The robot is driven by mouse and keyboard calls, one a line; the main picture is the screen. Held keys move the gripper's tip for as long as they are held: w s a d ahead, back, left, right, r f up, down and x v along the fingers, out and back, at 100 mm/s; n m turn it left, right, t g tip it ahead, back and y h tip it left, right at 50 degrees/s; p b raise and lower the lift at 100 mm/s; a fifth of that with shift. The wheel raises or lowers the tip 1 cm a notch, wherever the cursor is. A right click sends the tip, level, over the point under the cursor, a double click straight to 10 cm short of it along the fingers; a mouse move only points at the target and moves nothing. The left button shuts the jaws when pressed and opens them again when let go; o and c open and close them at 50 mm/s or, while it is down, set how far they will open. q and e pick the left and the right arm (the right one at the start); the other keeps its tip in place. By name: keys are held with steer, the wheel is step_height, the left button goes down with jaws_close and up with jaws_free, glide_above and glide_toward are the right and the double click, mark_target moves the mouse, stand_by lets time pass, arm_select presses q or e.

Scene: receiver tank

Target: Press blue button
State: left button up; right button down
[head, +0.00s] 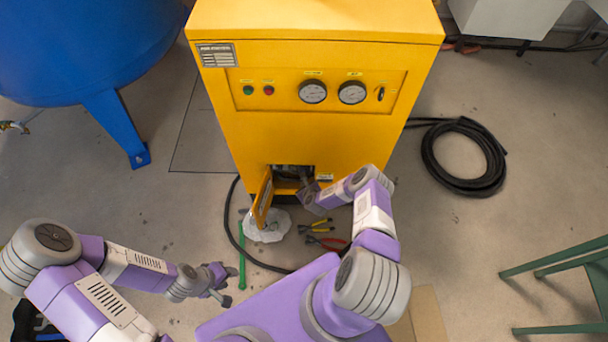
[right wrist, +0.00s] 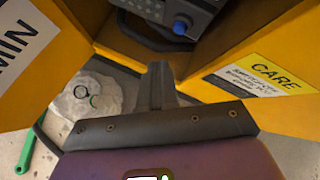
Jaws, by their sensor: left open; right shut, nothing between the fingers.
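The blue button (right wrist: 181,25) shows in the right wrist view on a dark grey unit (right wrist: 150,8) inside the opening of the yellow cabinet (head: 315,125). In the head view the button cannot be made out. My right gripper (right wrist: 160,72) is shut and empty, just outside the opening, with its fingertips below and a little left of the button, apart from it in the picture. The small door (head: 263,198) hangs open at the left of the opening. My left gripper (head: 222,285) is open and empty over the floor at lower left.
A white cloth or bag (head: 266,226) lies on the floor below the door, with pliers (head: 318,228) beside it and a green tool (head: 242,262). A coiled black hose (head: 463,157) lies at right. A blue tank (head: 80,45) stands at left, a green stool (head: 560,285) at lower right.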

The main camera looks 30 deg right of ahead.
steer(key=shift+w+d, duration=0.3)
steer(key=shift+w, duration=0.2)
steer(key=shift+w+d, duration=0.25)
steer(key=shift+w, duration=0.2)
stand_by(1.4)
steer(key=shift+w+d, duration=0.25)
steer(key=shift+w, duration=0.1)
steer(key=shift+w+d, duration=0.25)
steer(key=shift+w, duration=0.15)
stand_by(0.9)
steer(key=shift+s+a+r, duration=0.1)
steer(key=shift+s, duration=0.05)
steer(key=shift+s+a+p, duration=0.4)
steer(key=shift+s, duration=0.2)
steer(key=shift+s+a+p, duration=0.3)
steer(key=shift+s+a, duration=0.15)
steer(key=shift+s, duration=0.25)
steer(key=shift+s+a+p, duration=0.3)
steer(key=shift+s+a, duration=0.1)
steer(key=shift+s, duration=0.35)
steer(key=shift+s+a+p, duration=0.3)
steer(key=shift+s+a, duration=0.15)
steer(key=shift+s, duration=0.25)
